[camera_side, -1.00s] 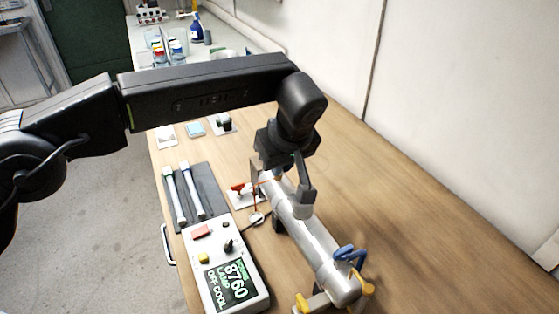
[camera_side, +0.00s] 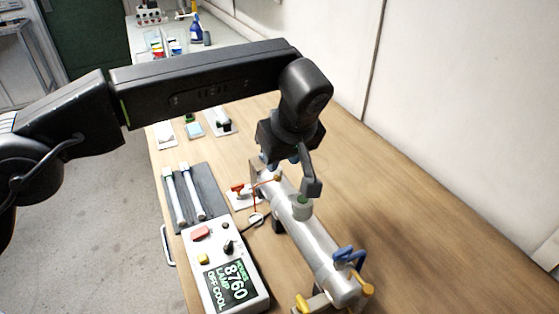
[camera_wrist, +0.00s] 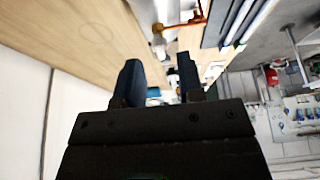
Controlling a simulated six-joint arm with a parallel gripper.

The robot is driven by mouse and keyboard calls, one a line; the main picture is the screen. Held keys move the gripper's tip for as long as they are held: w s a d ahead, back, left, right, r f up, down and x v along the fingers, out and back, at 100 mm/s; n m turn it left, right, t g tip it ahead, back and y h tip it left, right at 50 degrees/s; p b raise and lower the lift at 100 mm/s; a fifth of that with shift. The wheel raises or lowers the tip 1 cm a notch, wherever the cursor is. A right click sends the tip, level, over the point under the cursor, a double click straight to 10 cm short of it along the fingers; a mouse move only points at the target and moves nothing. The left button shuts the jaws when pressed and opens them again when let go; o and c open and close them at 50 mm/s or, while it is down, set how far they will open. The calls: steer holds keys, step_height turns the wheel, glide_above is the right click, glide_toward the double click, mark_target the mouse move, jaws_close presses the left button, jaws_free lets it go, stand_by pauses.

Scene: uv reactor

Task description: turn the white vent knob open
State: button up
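A short pale fitting (camera_side: 302,209) with a green top stands on the silver reactor tube (camera_side: 318,246) in the side view. It looks like the vent knob, but I cannot be sure. My gripper (camera_side: 294,182) is just above it, with one finger close over its top. A small gap seems to show between finger and fitting. The fitting cannot be made out clearly in the wrist view.
A blue handle (camera_side: 349,255) and a yellow knob (camera_side: 367,290) sit at the tube's near end. A red-handled valve (camera_side: 238,189) lies left of the tube. A control box (camera_side: 226,270) stands at the front left. The table to the right is clear.

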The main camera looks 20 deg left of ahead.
steer(key=v, duration=0.5)
stand_by(0.4)
steer(key=s+a+r+m+h, duration=0.1)
steer(key=s+a+r+m, duration=0.15)
steer(key=a, duration=0.35)
steer(key=s+a+r+m, duration=0.1)
steer(key=s+a+r, duration=0.1)
steer(key=a+r, duration=0.35)
steer(key=s+a+r+m+h, duration=0.1)
steer(key=s+a+r, duration=0.1)
steer(key=a, duration=0.6)
steer(key=s+a+f+m+t, duration=0.1)
steer(key=s+a+f, duration=0.2)
steer(key=s, duration=0.3)
steer(key=s+a+f+m, duration=0.2)
steer(key=s+a+f, duration=0.1)
steer(key=s+a, duration=0.2)
steer(key=s+a+f+m+t+h, duration=0.1)
steer(key=s+a+f, duration=0.2)
steer(key=s, duration=0.5)
steer(key=shift+s+a+f+m+t, duration=0.3)
steer(key=shift+a+f+m, duration=0.1)
steer(key=shift+a, duration=0.15)
